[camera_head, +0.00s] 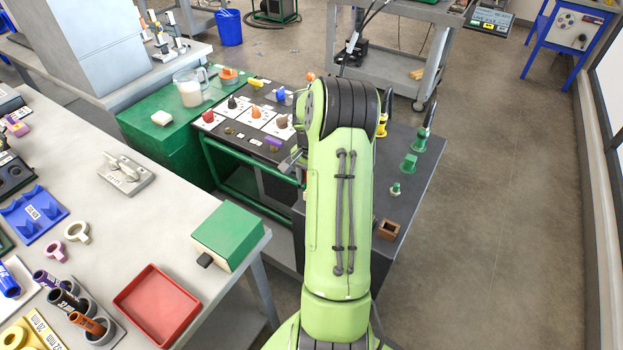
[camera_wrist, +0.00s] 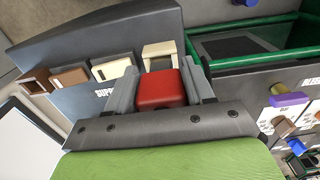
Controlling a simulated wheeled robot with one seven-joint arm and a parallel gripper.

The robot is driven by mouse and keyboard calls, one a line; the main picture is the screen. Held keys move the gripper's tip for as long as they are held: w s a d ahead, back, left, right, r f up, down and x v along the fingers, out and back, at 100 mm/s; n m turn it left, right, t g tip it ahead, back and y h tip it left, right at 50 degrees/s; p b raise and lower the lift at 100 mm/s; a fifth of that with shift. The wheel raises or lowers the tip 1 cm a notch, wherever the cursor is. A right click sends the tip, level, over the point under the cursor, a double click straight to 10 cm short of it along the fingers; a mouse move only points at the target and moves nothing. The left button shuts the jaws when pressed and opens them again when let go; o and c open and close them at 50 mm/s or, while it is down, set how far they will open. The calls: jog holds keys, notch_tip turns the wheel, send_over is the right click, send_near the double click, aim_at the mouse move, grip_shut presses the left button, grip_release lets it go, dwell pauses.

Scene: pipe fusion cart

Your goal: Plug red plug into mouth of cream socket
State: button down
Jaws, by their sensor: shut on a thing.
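My gripper (camera_wrist: 160,84) is shut on the red plug (camera_wrist: 161,92), a block held between the two grey fingers in the wrist view. Just beyond the plug stands a cream socket (camera_wrist: 160,48), a pale frame with a dark opening. The plug overlaps its lower part in the picture, and I cannot tell whether they touch. A second cream piece (camera_wrist: 112,69) stands to its left. In the head view my arm hides the cream socket and the held plug.
Left of the cream pieces are a brown piece (camera_wrist: 70,77) and an open brown socket (camera_wrist: 35,80), all on a dark cart top (camera_head: 397,200). Green fittings (camera_head: 409,163) stand farther back there. A green-rimmed bin (camera_wrist: 248,45) lies to the right in the wrist view.

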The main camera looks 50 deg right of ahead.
jog(key=shift+f+b, duration=1.2)
jog(key=shift+f, duration=0.55)
jog(key=shift+c, duration=1.6)
grip_release()
jog(key=shift+r, duration=0.1)
notch_tip(320, 180, up, 16)
jog(key=p, duration=0.4)
